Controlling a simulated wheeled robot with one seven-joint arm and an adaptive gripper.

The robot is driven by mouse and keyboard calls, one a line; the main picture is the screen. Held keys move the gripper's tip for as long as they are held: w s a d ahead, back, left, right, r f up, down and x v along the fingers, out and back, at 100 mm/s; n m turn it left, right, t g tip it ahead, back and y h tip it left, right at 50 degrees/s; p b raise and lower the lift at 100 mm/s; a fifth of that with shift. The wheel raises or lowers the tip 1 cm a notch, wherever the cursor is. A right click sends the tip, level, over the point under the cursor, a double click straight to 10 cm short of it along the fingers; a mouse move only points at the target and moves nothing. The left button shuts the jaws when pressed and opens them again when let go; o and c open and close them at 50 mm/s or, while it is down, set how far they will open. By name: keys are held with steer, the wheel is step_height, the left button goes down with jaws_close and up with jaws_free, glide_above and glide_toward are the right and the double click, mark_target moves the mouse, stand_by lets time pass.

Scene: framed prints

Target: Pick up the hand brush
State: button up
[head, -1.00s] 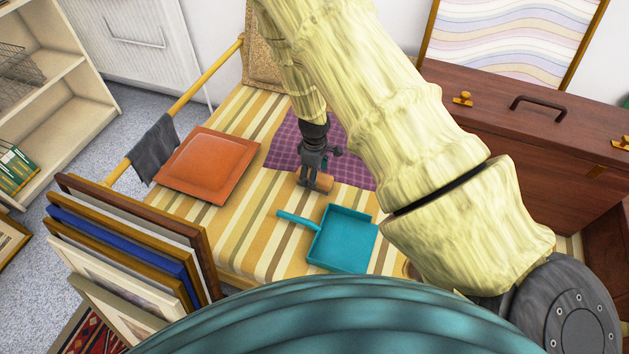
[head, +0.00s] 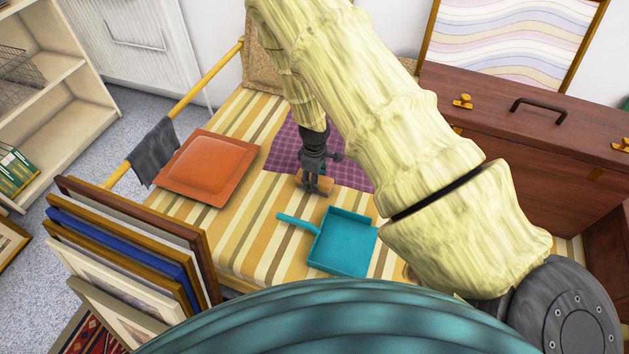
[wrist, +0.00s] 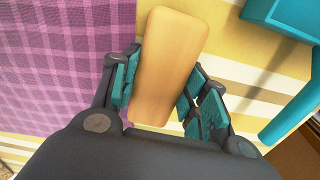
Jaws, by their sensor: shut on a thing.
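The hand brush (head: 327,184) shows in the head view as a small tan wooden block, partly hidden by my fingers. In the wrist view the brush (wrist: 168,62) is a plain tan block with rounded corners, lying between the teal finger pads. Its bristles are not visible. My gripper (head: 316,188) is shut on the brush, with one finger on each side of it; it also shows in the wrist view (wrist: 160,92). The brush is at or just above the striped cloth; I cannot tell if it touches.
A teal dustpan (head: 345,242) lies close by, nearer my body. A purple checked cloth (head: 350,173) lies beside the brush. An orange cushion (head: 207,167) lies to the left. Framed prints (head: 130,235) stand at the front left, and a brown case (head: 530,150) stands at right.

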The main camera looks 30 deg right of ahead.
step_height(320, 180, up, 10)
steer(key=shift+p, duration=0.5)
